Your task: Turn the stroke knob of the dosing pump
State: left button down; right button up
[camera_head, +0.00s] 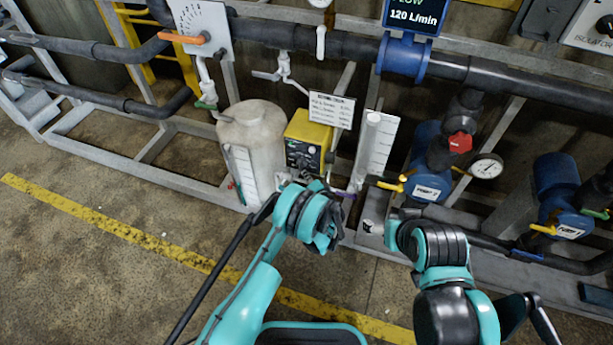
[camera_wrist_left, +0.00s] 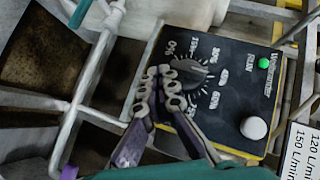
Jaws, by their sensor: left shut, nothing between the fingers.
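The dosing pump (camera_head: 308,142) is a yellow box with a dark front panel beside a white tank in the head view. In the left wrist view its panel (camera_wrist_left: 222,103) fills the middle. The black stroke knob (camera_wrist_left: 192,71) sits inside a ring of white percent marks on that panel. My left gripper (camera_wrist_left: 167,84) is shut and empty, its fingertips at the lower left of the knob and overlapping part of the dial. I cannot tell whether they touch it.
A white tank (camera_head: 255,135) stands left of the pump and a clear graduated cylinder (camera_head: 376,150) right of it. A white label (camera_head: 331,109) is above the pump. The panel has a green lamp (camera_wrist_left: 264,62) and a pale round button (camera_wrist_left: 253,127). Blue pumps (camera_head: 432,180) stand further right.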

pick_arm(q)
jog(key=shift+r, duration=0.1)
dwell(0.7)
jog(key=shift+r, duration=0.75)
jog(key=shift+d, duration=0.1)
